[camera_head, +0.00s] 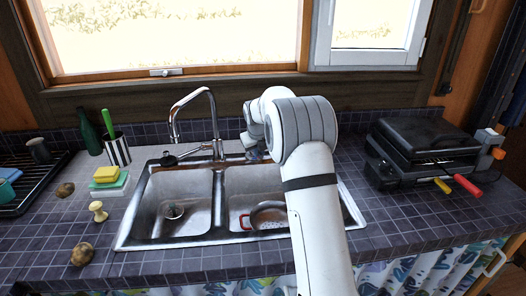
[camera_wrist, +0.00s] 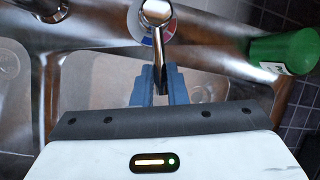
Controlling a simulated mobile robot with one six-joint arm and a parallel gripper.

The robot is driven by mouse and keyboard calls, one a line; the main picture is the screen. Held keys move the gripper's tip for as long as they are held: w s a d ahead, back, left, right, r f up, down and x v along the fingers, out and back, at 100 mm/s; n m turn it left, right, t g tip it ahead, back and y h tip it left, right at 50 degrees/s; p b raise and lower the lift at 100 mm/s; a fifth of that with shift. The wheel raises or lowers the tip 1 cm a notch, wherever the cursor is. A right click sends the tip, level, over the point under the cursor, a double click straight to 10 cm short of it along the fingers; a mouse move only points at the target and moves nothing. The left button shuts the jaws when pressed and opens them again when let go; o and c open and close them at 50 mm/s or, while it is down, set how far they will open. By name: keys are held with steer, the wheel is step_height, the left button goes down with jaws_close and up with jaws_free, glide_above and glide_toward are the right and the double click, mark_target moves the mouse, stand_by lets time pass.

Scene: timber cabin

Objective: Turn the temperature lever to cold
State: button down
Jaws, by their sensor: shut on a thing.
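The temperature lever (camera_wrist: 159,62) is a slim chrome handle on a round chrome knob in the wrist view. A collar with red and blue marks (camera_wrist: 147,41) shows under the knob. My gripper (camera_wrist: 160,88) has its blue fingers shut on the lever, one on each side. The lever points down the picture towards the gripper's body. In the head view my gripper (camera_head: 254,146) is at the back rim of the sink, right of the tap (camera_head: 195,112). There my arm hides most of the lever.
The double sink (camera_head: 143,215) lies below, with a pan (camera_head: 268,216) in the right basin. A green container (camera_wrist: 284,52) stands close to the right of the gripper. A black grill (camera_head: 420,150) is on the right counter. A green bottle (camera_head: 87,133) and sponges (camera_head: 107,174) are on the left.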

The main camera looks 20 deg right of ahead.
steer(key=c, duration=1.5)
jaws_free()
steer(key=shift+r, duration=0.1)
steer(key=shift+o, duration=0.2)
steer(key=b+v, duration=0.1)
steer(key=v, duration=0.6)
steer(key=shift+s+r, duration=0.2)
steer(key=shift+r, duration=0.15)
steer(key=shift+a, duration=0.1)
steer(key=shift+c, duration=0.4)
